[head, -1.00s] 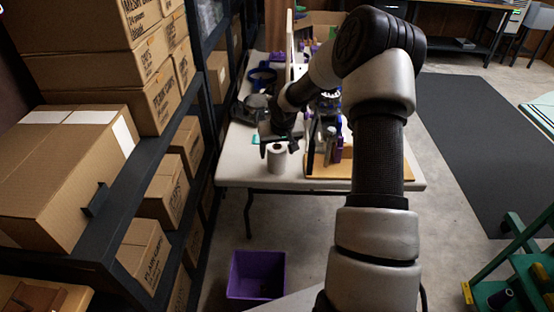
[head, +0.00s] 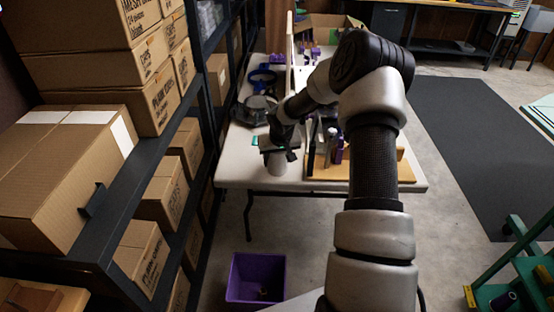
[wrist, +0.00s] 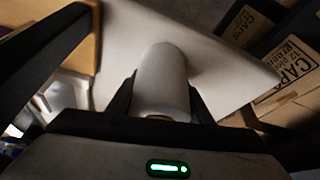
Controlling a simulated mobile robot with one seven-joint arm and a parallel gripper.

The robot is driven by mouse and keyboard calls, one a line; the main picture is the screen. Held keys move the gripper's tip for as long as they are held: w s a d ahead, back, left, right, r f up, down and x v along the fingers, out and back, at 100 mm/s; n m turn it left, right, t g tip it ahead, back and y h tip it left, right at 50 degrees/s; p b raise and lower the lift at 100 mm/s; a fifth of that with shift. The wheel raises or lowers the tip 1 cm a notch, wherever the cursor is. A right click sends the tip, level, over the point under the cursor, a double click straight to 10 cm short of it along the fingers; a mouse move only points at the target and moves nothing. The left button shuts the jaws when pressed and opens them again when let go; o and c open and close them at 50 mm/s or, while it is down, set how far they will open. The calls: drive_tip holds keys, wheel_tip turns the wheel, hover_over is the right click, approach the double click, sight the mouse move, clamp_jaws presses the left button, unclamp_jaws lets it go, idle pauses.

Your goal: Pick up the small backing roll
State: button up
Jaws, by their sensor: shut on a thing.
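The small backing roll (head: 277,164) is a white cylinder near the front edge of the table (head: 232,170). In the wrist view the roll (wrist: 161,80) sits between the two dark fingers. My gripper (head: 279,157) is over the roll and shut on it, with a finger on each side. The gripper (wrist: 160,102) also shows in the wrist view. The gripper hides the roll's upper part in the head view. I cannot tell whether the roll's base touches the table.
A wooden board (head: 330,174) with several upright items stands right of the roll. Dark round items (head: 254,108) lie behind my gripper. Shelves with cardboard boxes (head: 155,195) run along the left. A purple bin (head: 254,278) stands on the floor in front.

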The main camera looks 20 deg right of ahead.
drive_tip(key=shift+r, duration=0.15)
wheel_tip(320, 180, up, 18)
drive_tip(key=p, duration=0.4)
idle(0.5)
